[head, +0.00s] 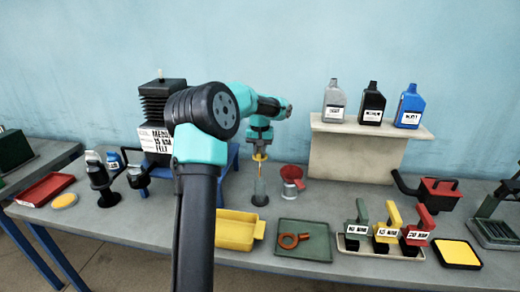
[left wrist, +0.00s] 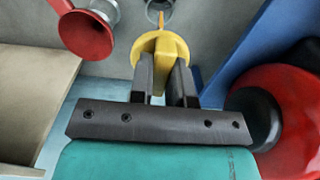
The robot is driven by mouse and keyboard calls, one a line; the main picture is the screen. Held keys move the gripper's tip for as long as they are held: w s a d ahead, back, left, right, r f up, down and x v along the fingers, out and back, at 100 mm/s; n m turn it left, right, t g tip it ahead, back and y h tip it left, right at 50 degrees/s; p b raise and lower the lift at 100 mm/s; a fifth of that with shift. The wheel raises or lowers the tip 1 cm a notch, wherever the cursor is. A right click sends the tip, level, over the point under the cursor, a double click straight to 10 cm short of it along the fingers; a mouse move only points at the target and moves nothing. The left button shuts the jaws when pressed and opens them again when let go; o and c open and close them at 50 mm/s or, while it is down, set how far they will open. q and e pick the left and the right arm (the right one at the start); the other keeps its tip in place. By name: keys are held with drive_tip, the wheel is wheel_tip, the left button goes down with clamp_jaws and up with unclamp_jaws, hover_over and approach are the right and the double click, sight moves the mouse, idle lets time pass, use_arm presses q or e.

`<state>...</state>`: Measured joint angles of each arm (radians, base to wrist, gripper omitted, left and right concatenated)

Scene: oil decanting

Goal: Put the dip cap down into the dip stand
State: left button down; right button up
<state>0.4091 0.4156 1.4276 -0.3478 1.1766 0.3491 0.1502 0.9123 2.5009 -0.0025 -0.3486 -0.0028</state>
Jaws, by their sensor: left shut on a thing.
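The yellow dip cap (head: 259,157) is held in my left gripper (head: 260,145), with its thin rod pointing down. In the left wrist view the dip cap (left wrist: 163,46) sits between the two dark fingers of the gripper (left wrist: 163,75), which are shut on it. The dip stand (head: 260,194) is a small grey upright cylinder on the table, directly below the cap. Its round rim (left wrist: 152,14) shows at the top of the left wrist view, near the rod. I cannot tell whether the rod's tip is inside the stand. My right gripper is not in view.
A red funnel (head: 292,172) on a metal vessel stands close right of the stand. A yellow tray (head: 236,230) and a green tray (head: 316,236) lie in front. A blue stand (head: 222,165) is behind left. A raised shelf (head: 352,155) with bottles stands at back right.

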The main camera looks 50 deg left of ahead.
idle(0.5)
use_arm(q)
drive_tip(key=shift+f, duration=4.45)
drive_tip(key=shift+f, duration=1.25)
drive_tip(key=c, duration=1)
unclamp_jaws()
drive_tip(key=shift+r, duration=0.1)
wheel_tip(320, 180, up, 17)
drive_tip(key=shift+r, duration=0.2)
